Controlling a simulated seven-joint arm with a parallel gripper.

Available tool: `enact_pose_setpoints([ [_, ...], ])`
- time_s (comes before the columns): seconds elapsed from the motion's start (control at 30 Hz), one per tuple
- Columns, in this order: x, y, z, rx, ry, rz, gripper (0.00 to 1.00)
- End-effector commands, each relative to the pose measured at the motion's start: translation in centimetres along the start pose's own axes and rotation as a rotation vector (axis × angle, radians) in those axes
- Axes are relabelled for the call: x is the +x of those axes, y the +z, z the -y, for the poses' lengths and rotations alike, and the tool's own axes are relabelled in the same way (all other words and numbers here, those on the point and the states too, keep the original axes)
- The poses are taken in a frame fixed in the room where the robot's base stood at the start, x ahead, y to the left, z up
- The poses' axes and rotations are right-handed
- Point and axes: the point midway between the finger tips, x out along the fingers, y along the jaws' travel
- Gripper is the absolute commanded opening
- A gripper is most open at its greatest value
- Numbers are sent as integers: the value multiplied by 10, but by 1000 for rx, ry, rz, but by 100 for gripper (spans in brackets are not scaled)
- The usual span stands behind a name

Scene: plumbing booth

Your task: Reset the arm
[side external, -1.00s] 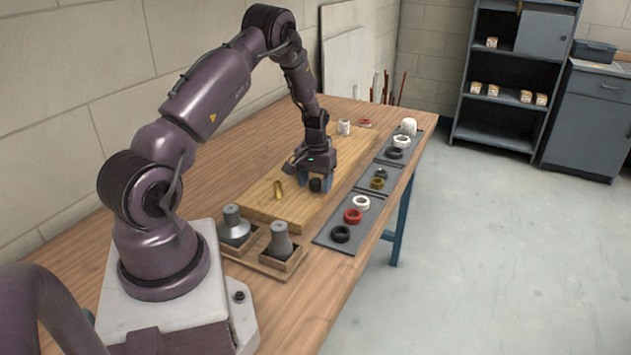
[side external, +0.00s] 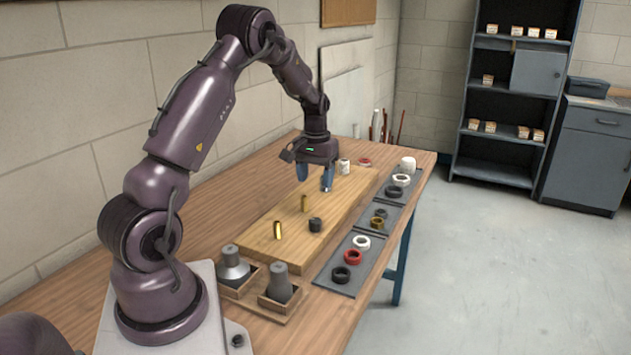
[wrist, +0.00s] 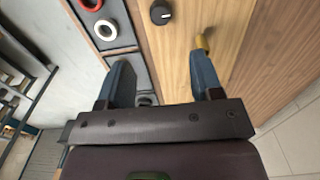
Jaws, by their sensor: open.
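My gripper (side external: 314,178) is open above the far half of a wooden board (side external: 262,246), with its blue fingers pointing down and nothing visible between them. In the wrist view the fingers (wrist: 161,84) are spread wide. A black knob-like part (side external: 315,225) sits on the board, nearer the camera than my gripper; it also shows at the top of the wrist view (wrist: 161,12). Two upright brass pieces stand on the board, one nearer (side external: 278,230) and one farther (side external: 304,203). A brass piece (wrist: 202,44) appears by the right finger in the wrist view; contact cannot be told.
Grey trays (side external: 335,283) along the right table edge hold black, red and white rings. Two grey cone-shaped parts (side external: 232,264) (side external: 280,284) stand in wooden holders at the front. A white jar (side external: 344,166) stands behind my gripper. The table's left side is clear.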

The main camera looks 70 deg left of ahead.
Motion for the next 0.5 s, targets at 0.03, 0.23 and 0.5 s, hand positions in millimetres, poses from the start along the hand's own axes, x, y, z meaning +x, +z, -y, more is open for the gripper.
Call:
enact_pose_setpoints([
  [0.03,0,0,0,0,0,0,60],
  [0.23,7,9,2,-8,-7,27,60],
  [0.5,-39,77,-37,91,14,36,60],
])
